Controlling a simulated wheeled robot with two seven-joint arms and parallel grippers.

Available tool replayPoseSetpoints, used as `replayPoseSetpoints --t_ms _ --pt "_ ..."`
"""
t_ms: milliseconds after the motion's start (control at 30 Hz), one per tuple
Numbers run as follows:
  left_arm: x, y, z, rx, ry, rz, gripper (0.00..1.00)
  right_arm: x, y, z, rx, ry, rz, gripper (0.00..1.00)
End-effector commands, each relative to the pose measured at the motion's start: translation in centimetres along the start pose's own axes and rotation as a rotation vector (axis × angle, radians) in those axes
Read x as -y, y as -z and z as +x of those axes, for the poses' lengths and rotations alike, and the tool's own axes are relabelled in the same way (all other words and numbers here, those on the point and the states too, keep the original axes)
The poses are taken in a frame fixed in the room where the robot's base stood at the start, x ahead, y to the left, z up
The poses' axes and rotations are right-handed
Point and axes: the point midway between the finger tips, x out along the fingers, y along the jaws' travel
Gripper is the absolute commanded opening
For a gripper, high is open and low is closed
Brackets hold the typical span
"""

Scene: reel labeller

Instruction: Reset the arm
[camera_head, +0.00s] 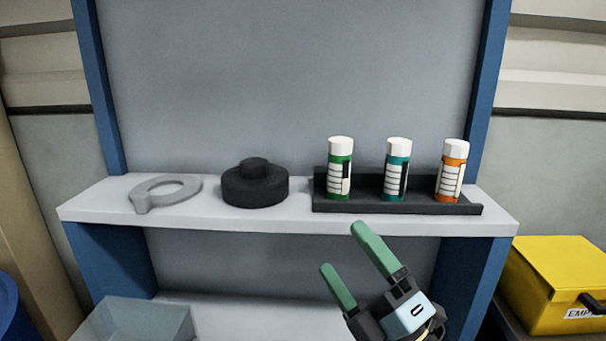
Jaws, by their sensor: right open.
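My right gripper (358,263) is in the lower middle of the head view, in front of the shelf's front edge. Its two green fingers are spread apart, with nothing between them. It is apart from the things on the shelf. The rest of the right arm runs out of the bottom of the picture. My left gripper is not in the picture.
On the white shelf (290,222) stand a grey ring with a tab (146,201), a black round reel-like block (255,187) and a black tray (400,206) with green (339,170), teal (396,172) and orange (451,173) bottles. A yellow box (560,275) and clear bin (135,322) flank below.

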Motion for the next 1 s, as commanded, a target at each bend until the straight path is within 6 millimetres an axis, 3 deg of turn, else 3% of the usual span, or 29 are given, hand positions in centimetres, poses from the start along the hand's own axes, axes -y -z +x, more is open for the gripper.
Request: replayPoseSetpoints --t_ms 33,133,200,300,500,700,867,1000 --pt "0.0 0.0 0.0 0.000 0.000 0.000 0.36 1.2 -2.2 -1.4 0.138 0.056 0.119 1.00" --pt "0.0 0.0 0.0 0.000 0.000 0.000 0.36 4.4 -6.2 -5.0 0.409 0.175 0.346 1.00" --pt "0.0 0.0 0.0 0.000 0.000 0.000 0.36 6.9 -8.1 -8.5 0.596 0.266 0.497 1.00" --pt "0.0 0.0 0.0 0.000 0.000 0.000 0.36 10.5 -9.3 -14.4 0.860 0.403 0.702 1.00" --pt "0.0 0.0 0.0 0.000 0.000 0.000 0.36 14.9 -7.4 -25.5 1.284 0.653 0.998 1.00" --pt "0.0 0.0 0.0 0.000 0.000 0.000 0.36 15.9 -3.6 -33.3 1.572 0.849 1.167 1.00" --pt "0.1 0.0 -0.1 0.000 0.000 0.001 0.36 15.6 -0.4 -38.0 1.758 0.990 1.259 1.00" --pt "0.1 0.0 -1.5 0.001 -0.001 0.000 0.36 18.3 -1.0 -38.1 1.754 0.997 1.247 1.00"
